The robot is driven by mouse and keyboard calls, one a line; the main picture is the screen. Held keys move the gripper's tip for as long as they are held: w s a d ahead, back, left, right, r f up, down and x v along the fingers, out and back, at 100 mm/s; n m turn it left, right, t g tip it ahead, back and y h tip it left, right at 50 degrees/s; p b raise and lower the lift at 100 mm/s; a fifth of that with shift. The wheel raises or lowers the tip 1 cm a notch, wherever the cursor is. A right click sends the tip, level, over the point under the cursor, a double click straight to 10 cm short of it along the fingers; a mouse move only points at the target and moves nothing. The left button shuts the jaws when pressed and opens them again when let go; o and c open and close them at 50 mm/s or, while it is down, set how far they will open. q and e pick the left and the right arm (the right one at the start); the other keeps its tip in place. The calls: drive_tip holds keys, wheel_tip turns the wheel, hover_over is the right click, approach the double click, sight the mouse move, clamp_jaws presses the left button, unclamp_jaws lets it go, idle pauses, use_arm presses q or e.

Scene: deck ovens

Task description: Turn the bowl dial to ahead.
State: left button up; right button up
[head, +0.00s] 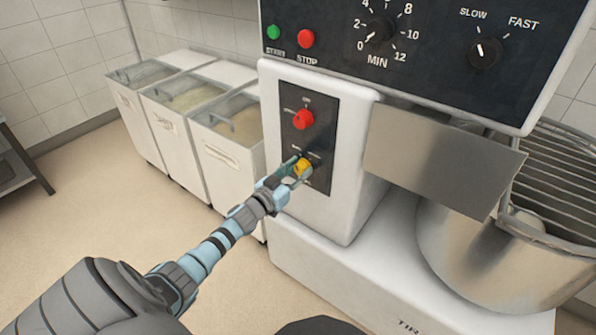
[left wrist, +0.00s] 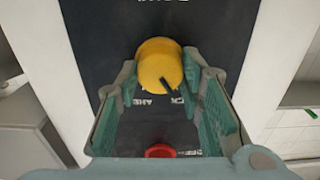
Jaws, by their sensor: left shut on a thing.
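The bowl dial, a yellow knob (head: 303,167), sits low on the black panel (head: 322,140) of the mixer's white column. In the left wrist view the yellow dial (left wrist: 160,65) carries a short black pointer mark slanting toward the picture's lower right. Small white lettering shows below it, partly cut off and hard to read. My left gripper (head: 298,168) is at the dial, and it also shows in the left wrist view (left wrist: 160,77) with its green-padded fingers on both sides of the knob. It is shut on the dial. My right gripper is out of view.
A red knob (head: 303,119) sits above the dial on the same panel. Higher up are a green start button (head: 273,32), a red stop button (head: 306,38) and a timer dial (head: 379,31). The steel bowl (head: 455,245) is at right. Lidded bins (head: 225,150) stand behind at left.

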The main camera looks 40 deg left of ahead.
use_arm(q)
drive_tip(key=shift+m, duration=0.3)
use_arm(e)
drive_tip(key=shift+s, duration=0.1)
use_arm(q)
drive_tip(key=shift+m, duration=1.2)
drive_tip(key=m, duration=0.3)
drive_tip(key=shift+d+f+m, duration=0.1)
drive_tip(key=shift+m, duration=0.3)
drive_tip(key=m+b, duration=0.1)
drive_tip(key=m, duration=0.2)
drive_tip(key=shift+m+b, duration=0.35)
drive_tip(key=shift+m, duration=0.65)
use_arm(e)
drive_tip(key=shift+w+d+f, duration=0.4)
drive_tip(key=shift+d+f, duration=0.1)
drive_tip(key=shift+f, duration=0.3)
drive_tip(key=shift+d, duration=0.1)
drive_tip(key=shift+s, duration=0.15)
use_arm(q)
drive_tip(key=o, duration=1.1)
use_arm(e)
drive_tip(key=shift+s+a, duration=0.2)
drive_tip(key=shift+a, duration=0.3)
